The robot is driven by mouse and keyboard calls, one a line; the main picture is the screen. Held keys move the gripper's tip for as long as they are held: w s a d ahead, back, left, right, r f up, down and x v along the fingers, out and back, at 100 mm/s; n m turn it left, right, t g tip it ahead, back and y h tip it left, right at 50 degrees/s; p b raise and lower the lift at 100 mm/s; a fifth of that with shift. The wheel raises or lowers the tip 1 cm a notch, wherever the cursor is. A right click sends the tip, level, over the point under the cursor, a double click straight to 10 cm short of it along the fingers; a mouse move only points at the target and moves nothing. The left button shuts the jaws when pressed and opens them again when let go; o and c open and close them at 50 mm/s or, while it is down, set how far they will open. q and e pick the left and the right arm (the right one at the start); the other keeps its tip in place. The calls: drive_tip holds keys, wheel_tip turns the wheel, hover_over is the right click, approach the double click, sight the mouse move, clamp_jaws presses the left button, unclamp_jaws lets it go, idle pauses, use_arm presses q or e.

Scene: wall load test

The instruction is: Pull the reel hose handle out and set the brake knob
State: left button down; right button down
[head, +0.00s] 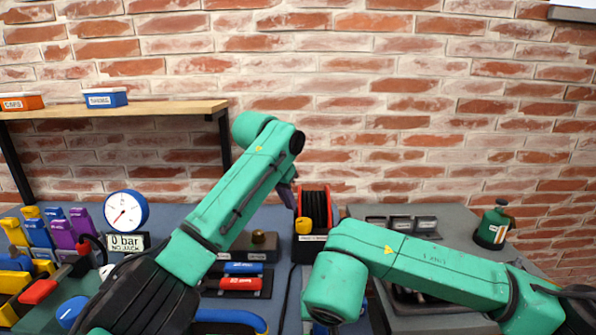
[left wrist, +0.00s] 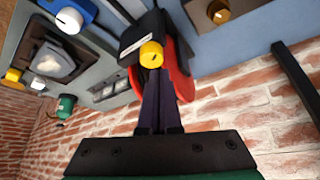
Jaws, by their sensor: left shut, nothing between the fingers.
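The hose reel (head: 315,205) stands at the back of the bench, with red side plates and dark hose wound between them. In the left wrist view its red side (left wrist: 180,80) is partly behind my fingers. A round yellow knob (head: 303,226) sits on the reel's front; it also shows in the left wrist view (left wrist: 151,54), on a black block with a white label. My left gripper (head: 291,197) is shut and empty; its fingertips (left wrist: 158,75) appear close to the knob and red side, contact unclear. I cannot make out a hose handle. My right gripper is out of view.
A gauge (head: 126,211) and coloured tools stand at the left. Red and blue handled tools (head: 240,283) lie in a tray before the reel. A green canister (head: 493,225) stands at the right. A wooden shelf (head: 150,110) hangs on the brick wall.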

sight(303, 233)
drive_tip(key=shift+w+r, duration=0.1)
use_arm(q)
wheel_tip(303, 233, down, 6)
drive_tip(key=s+d, duration=0.1)
drive_tip(key=d, duration=0.1)
drive_tip(key=shift+s, duration=0.15)
idle(0.5)
drive_tip(key=shift+w+d, duration=0.15)
drive_tip(key=shift+w, duration=0.2)
idle(0.3)
